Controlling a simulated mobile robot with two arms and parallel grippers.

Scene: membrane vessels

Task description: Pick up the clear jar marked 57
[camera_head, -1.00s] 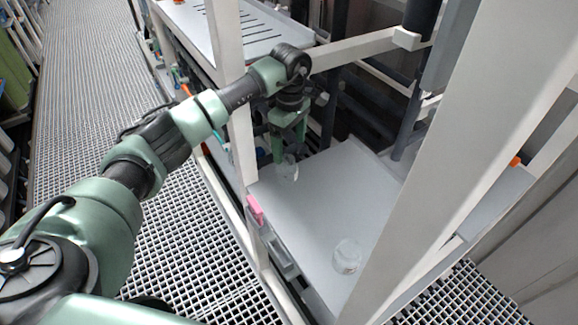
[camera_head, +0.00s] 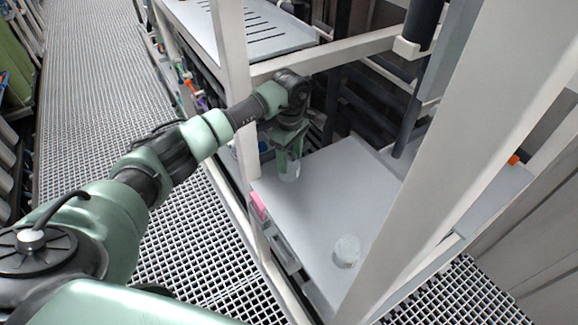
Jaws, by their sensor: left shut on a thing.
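My left gripper (camera_head: 289,165) points down over the far left part of the grey shelf. It is shut on a clear jar (camera_head: 289,172), which is partly covered by the green fingers. I cannot tell whether the jar touches the shelf or hangs just above it, and no number on it is readable. A second clear jar (camera_head: 346,251) with a pale top stands upright on the near part of the shelf, apart from the gripper. Its marking is not readable either. My right gripper is not in view.
The grey shelf (camera_head: 325,200) is bare between the two jars. A white post (camera_head: 232,80) stands left of the gripper, and a wide white beam (camera_head: 450,150) slants along the right. A pink block (camera_head: 258,206) sits at the shelf's left edge. Grating floor (camera_head: 200,240) lies left.

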